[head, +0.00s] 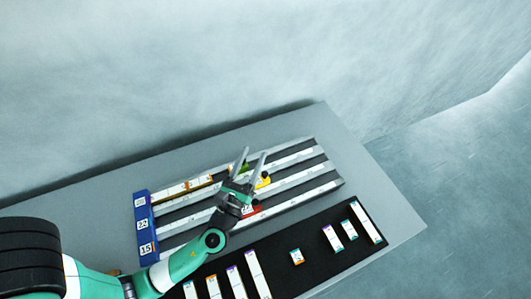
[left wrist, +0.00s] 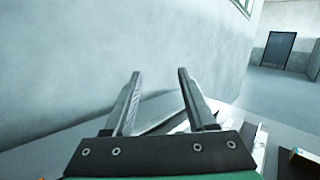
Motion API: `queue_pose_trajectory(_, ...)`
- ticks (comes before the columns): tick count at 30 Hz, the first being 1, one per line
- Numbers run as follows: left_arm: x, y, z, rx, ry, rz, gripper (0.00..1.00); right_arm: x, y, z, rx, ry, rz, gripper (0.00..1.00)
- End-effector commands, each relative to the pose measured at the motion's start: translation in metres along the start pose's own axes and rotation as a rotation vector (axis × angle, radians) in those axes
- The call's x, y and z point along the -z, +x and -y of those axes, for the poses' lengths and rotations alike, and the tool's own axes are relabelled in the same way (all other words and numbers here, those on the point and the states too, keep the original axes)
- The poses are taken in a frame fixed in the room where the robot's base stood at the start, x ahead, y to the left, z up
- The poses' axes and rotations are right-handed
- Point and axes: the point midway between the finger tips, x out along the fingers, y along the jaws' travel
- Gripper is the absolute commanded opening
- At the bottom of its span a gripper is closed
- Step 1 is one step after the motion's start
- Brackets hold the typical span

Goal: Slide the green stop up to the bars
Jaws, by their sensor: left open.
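The green stop (head: 244,167) sits in the far channel of the rack, partly hidden behind my left gripper. Bars (head: 185,187) lie end to end in that channel, between the blue end block (head: 143,224) and the stop. How wide the gap is between them and the stop I cannot tell. My left gripper (head: 254,154) is open, with its fingers over the far channel near the green stop. In the left wrist view (left wrist: 160,76) its fingers are apart with nothing between them. My right gripper is not in view.
A yellow stop (head: 263,180) and a red stop (head: 251,210) sit in the nearer channels, close to my left gripper. White rails (head: 306,182) part the channels. A black mat (head: 315,259) in front holds several loose bars. The channels' right ends are clear.

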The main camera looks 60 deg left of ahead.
Motion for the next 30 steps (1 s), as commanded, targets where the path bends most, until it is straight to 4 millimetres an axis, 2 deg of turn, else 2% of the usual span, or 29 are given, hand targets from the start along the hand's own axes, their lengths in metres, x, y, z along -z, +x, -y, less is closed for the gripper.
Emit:
queue_pose_trajectory(1, 0.024, -0.026, -0.021, -0.009, 0.079, -0.075, 0.56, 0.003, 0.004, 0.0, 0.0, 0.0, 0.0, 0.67)
queue_pose_trajectory(4, 0.048, -0.06, -0.048, -0.023, 0.138, -0.168, 0.56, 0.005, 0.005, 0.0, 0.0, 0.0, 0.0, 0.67)
queue_pose_trajectory(7, 0.056, -0.073, -0.059, -0.031, 0.158, -0.202, 0.56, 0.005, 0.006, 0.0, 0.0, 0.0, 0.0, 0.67)
queue_pose_trajectory(11, 0.056, -0.074, -0.062, -0.037, 0.159, -0.205, 0.56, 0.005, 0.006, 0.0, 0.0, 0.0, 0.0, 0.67)
queue_pose_trajectory(14, 0.057, -0.069, -0.062, -0.04, 0.157, -0.204, 0.56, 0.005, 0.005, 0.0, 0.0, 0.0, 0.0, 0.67)
queue_pose_trajectory(17, 0.06, -0.055, -0.063, -0.042, 0.156, -0.202, 0.56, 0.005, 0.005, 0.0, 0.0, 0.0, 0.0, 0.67)
queue_pose_trajectory(24, 0.069, -0.002, -0.065, -0.041, 0.155, -0.201, 0.56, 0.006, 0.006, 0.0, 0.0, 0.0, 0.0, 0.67)
queue_pose_trajectory(30, 0.077, 0.031, -0.067, -0.038, 0.155, -0.203, 0.56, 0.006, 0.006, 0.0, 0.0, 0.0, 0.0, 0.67)
